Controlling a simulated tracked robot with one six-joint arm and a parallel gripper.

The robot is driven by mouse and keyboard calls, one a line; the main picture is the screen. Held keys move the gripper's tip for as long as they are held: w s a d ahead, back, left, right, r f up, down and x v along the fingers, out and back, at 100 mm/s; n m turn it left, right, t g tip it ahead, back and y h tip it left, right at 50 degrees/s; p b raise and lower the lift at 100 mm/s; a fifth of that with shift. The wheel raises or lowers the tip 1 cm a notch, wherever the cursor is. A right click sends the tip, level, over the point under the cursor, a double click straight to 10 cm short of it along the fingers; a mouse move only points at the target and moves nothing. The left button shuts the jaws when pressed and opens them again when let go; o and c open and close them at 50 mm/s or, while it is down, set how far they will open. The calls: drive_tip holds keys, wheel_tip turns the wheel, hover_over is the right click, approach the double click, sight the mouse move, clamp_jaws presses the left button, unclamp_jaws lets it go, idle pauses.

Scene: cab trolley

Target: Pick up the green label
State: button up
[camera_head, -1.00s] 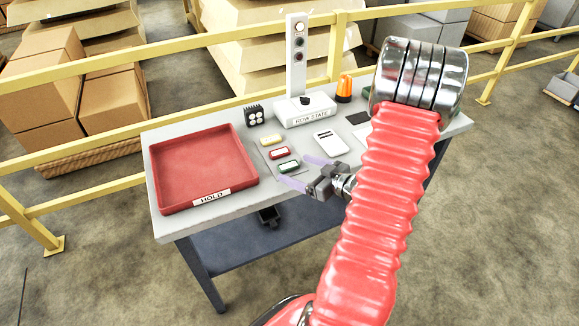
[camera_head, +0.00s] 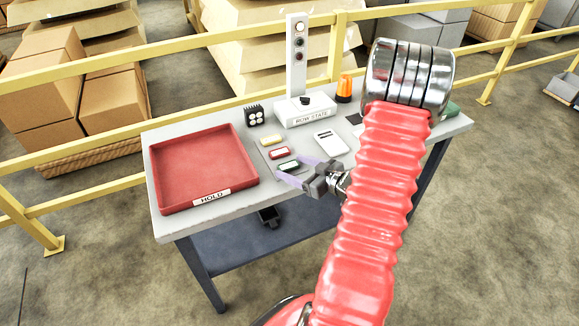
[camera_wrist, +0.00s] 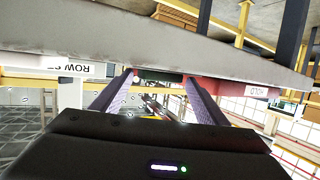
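The green label (camera_head: 289,165) is a small dark green block with a pale face. It lies on the table in a short row, nearest the front edge, with the red label (camera_head: 279,153) and the yellow label (camera_head: 270,140) behind it. My gripper (camera_head: 290,169) is open, its two pale purple fingers on either side of the green label in the head view. I cannot tell their height above it or whether they touch it. In the wrist view my gripper's fingers (camera_wrist: 160,82) are clearly apart; the green label cannot be made out there.
The red HOLD tray (camera_head: 203,170) fills the table's left part. The ROW STATE box (camera_head: 306,112) with its light post, an orange beacon (camera_head: 344,88), a black lamp block (camera_head: 255,115) and a white device (camera_head: 331,142) stand behind my gripper. Yellow rails (camera_head: 180,50) run behind the table.

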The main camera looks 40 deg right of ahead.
drive_tip(key=c, duration=0.7)
drive_tip(key=shift+r, duration=5)
drive_tip(key=shift+d+f, duration=0.1)
drive_tip(key=d+m+h, duration=0.3)
drive_tip(key=d, duration=0.2)
drive_tip(key=w+a+r+m+h, duration=0.1)
drive_tip(key=w+a+m+h, duration=0.15)
drive_tip(key=w, duration=0.35)
drive_tip(key=w+a+n+y, duration=0.1)
drive_tip(key=w+a, duration=0.2)
drive_tip(key=a, duration=0.8)
drive_tip(key=w+a+n+y, duration=0.1)
drive_tip(key=w+a, duration=0.3)
drive_tip(key=a, duration=0.8)
drive_tip(key=w+a+n+y, duration=0.2)
drive_tip(key=w+a, duration=0.1)
drive_tip(key=a, duration=0.8)
drive_tip(key=shift+w+a+r, duration=0.25)
drive_tip(key=shift+w+a, duration=0.05)
drive_tip(key=shift+w, duration=0.05)
